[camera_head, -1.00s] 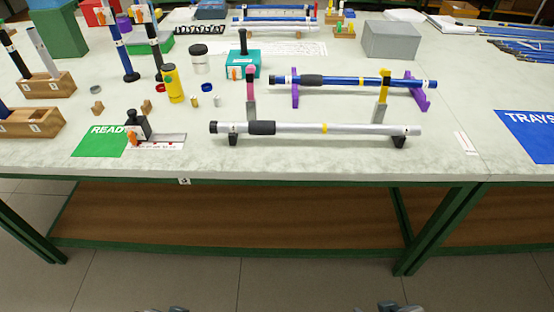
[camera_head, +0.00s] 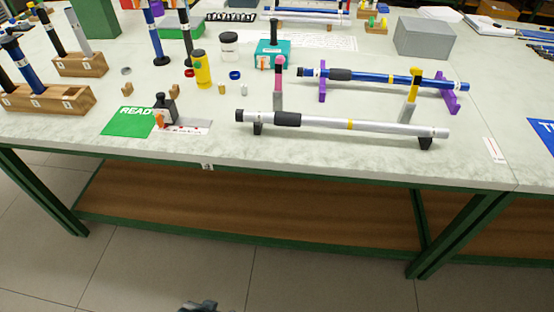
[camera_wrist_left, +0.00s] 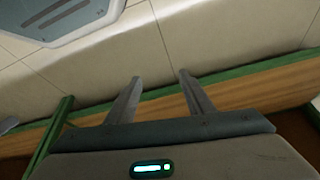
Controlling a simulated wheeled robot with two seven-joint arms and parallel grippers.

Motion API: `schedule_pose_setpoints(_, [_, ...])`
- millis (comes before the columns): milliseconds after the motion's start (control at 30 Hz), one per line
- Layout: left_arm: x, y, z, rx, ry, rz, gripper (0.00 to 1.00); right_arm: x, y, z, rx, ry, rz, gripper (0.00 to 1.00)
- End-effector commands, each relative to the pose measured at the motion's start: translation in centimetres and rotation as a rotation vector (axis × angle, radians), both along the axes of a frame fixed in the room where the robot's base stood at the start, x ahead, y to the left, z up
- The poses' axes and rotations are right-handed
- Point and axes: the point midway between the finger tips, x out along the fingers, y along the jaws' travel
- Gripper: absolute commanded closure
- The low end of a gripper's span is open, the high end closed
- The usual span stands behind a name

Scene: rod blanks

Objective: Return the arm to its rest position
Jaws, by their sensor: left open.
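My left gripper (camera_wrist_left: 159,75) shows in the left wrist view with its two grey fingers apart and nothing between them. Beyond the fingers are the pale tiled floor and a green-edged brown shelf. In the head view a small dark part of mine (camera_head: 200,306) shows at the bottom edge, in front of the table and below its top. Most of that arm is out of frame. My right gripper does not show in either view.
The table (camera_head: 330,165) has a green frame and a brown lower shelf (camera_head: 270,205). A silver rod (camera_head: 335,123) and a blue rod (camera_head: 390,78) lie on supports. Wooden blocks (camera_head: 82,65) hold upright rods at left. The floor before the table is clear.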

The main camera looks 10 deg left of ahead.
Motion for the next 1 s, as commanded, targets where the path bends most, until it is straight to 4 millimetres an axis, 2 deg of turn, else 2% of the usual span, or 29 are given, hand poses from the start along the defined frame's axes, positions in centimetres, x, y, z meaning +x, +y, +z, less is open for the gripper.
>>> schedule_pose_setpoints(33, [-0.1,-0.2,-2.1,-0.004,-0.001,-0.002,0.52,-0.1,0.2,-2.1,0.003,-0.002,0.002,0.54])
schedule_pose_setpoints(200, [-0.5,-0.9,-8.3,-0.018,-0.032,-0.01,0.52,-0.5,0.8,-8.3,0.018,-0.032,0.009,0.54])
schedule_pose_setpoints(300, [-1.2,-1.1,-11.4,-0.026,-0.05,-0.014,0.52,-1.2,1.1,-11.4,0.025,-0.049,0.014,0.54])
schedule_pose_setpoints(433, [-2.2,-1.3,-14.3,-0.033,-0.07,-0.018,0.52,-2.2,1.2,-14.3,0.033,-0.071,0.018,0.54])
schedule_pose_setpoints(633, [-3.1,-1.4,-16.3,-0.04,-0.088,-0.021,0.52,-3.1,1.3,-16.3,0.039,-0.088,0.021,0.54])
schedule_pose_setpoints(1000, [-3.2,-1.4,-16.4,-0.04,-0.09,-0.021,0.52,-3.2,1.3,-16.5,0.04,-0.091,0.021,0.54])
